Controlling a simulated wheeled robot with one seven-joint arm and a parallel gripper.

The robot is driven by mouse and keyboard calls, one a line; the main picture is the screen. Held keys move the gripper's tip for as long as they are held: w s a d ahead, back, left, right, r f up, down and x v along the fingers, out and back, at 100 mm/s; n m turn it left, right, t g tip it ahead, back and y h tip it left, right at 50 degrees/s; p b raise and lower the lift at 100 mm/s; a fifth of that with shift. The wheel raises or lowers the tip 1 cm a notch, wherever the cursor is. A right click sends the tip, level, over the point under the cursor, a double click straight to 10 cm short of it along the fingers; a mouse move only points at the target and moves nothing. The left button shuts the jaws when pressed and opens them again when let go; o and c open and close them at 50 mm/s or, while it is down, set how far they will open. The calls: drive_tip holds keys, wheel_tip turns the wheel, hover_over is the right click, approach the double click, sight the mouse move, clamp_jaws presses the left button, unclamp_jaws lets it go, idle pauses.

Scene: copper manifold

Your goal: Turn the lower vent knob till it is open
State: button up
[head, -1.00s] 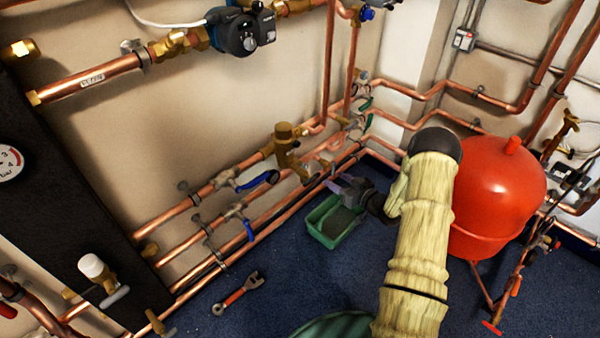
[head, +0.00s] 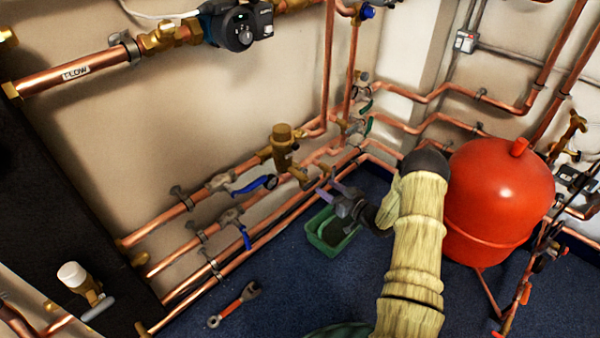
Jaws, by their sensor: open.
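My gripper (head: 331,190) is open and empty, with its pale fingers pointing toward the pipes along the wall. It is just right of and below a brass fitting (head: 283,150) with a cylindrical top, and apart from it as far as I can see. A smaller brass part (head: 299,174) sticks out from that fitting toward my gripper. A white-capped brass valve (head: 72,275) with a grey lever stands at the lower left. I cannot tell which part is the lower vent knob, nor its setting.
A green tray (head: 313,238) lies on the blue floor below my gripper. A red-handled wrench (head: 236,304) lies farther left. A red tank (head: 497,190) stands right of my arm. Blue-lever valves (head: 256,184) sit on the copper pipes. Open floor lies between wrench and tray.

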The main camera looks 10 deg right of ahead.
sight(305, 173)
drive_tip(key=b+x, duration=0.4)
drive_tip(key=x, duration=0.9)
drive_tip(key=shift+w+a, duration=0.15)
drive_tip(key=c, duration=1)
